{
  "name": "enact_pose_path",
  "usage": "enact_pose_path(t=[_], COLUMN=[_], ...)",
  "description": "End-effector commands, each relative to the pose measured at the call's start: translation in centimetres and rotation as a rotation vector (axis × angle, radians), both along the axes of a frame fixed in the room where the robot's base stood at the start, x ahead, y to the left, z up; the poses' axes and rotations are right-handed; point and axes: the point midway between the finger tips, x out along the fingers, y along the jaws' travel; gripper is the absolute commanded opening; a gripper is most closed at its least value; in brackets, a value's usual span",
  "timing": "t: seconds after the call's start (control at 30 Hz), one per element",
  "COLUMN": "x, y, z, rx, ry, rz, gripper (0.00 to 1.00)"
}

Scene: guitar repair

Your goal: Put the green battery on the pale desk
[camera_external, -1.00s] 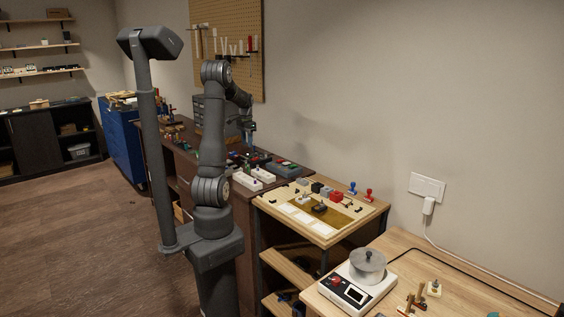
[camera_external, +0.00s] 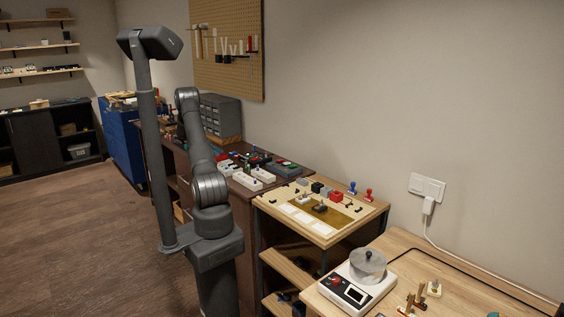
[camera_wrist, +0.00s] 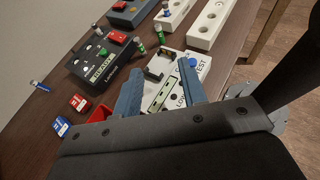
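In the wrist view, my gripper (camera_wrist: 160,90) is open, its two blue-grey fingers apart above a white board (camera_wrist: 200,73) lettered "TEST". No object shows held between them. A small green-and-white cylinder, which looks like the green battery (camera_wrist: 160,34), stands beyond the fingertips, near the white board. Another small, dark green-topped cylinder (camera_wrist: 140,46) is just left of it; which one is the battery is hard to tell. In the external view, my arm hides the gripper. A pale wooden desk (camera_external: 460,283) is at the lower right, and a pale wooden bench (camera_external: 353,221) stands nearer the arm.
On the dark workbench (camera_wrist: 38,118) are a black device (camera_wrist: 100,65), red and blue boxes (camera_wrist: 62,127), and white blocks with holes (camera_wrist: 205,25). A blue cylinder (camera_wrist: 40,86) lies at the left. The pale desk bears a scale with a pot (camera_external: 366,266).

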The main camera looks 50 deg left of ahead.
Motion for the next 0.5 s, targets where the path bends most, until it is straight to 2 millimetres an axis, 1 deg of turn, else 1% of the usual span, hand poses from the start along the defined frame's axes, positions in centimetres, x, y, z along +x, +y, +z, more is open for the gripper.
enact_pose_path(t=[0.07,0.4,0.5], x=[0.6,4.9,5.9], y=[-0.8,-6.1,-7.4], z=[-0.3,-3.1,-3.8], rx=[-0.006,-0.003,-0.002], ry=[0.001,0.002,0.003], rz=[0.001,-0.004,-0.003], gripper=[0.38,0.38,0.38])
